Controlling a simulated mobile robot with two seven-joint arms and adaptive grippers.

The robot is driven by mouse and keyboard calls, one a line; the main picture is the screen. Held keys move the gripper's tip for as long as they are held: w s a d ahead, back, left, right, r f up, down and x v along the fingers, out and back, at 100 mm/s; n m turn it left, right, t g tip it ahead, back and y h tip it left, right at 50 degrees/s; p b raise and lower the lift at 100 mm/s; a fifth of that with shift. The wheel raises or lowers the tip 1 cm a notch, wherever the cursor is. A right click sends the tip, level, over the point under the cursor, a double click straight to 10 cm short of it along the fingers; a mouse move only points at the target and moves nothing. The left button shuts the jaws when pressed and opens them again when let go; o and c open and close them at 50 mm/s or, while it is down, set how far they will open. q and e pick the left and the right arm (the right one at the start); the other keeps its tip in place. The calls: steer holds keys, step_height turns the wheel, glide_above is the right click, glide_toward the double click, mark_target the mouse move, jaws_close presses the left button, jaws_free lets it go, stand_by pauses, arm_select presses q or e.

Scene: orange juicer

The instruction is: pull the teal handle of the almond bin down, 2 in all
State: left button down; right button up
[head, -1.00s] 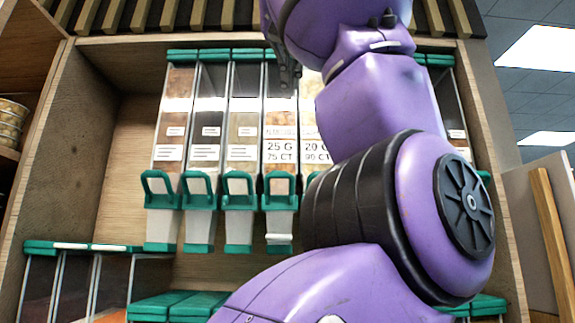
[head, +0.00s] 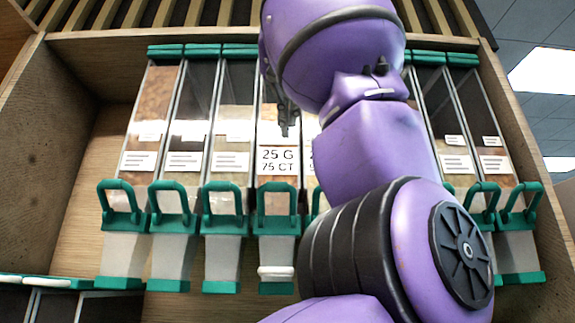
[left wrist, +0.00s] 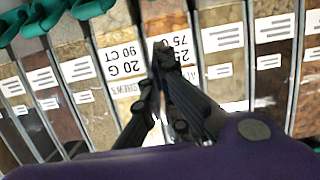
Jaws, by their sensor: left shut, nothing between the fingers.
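A row of tall clear bins with teal handles stands in front of me. I cannot read which is almond: the name above "25 G 75 CT" is unclear. That bin (head: 277,160) has an upright teal handle loop (head: 276,217) above a pale spout with a white strip. My left gripper (head: 284,128) is shut and empty, in front of this bin's upper part, above its label and handle. In the left wrist view its fingers (left wrist: 158,76) are before the "20 G 90 CT" and "25 G 75 CT" labels. My right gripper is out of view.
My purple arm hides the bins just right of the "25 G" one. Bins with upright teal handles stand to the left (head: 222,217) and right (head: 518,211). A wooden side wall (head: 50,130) bounds the left. Lower bin lids (head: 70,283) show at bottom left.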

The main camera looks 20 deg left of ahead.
arm_select(q)
steer(key=shift+s+d, duration=0.1)
steer(key=shift+s, duration=0.05)
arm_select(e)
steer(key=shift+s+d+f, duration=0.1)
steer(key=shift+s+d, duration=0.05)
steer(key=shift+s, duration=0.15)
arm_select(q)
steer(key=x, duration=0.9)
steer(key=shift+w, duration=0.3)
steer(key=shift+w+f, duration=0.25)
steer(key=shift+f, duration=0.05)
steer(key=s+f, duration=0.2)
steer(key=shift+d+f, duration=0.25)
steer(key=shift+d, duration=0.05)
steer(key=shift+f, duration=0.15)
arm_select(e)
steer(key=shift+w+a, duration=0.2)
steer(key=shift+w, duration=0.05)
arm_select(q)
steer(key=shift+a, duration=0.15)
steer(key=shift+w+f, duration=0.1)
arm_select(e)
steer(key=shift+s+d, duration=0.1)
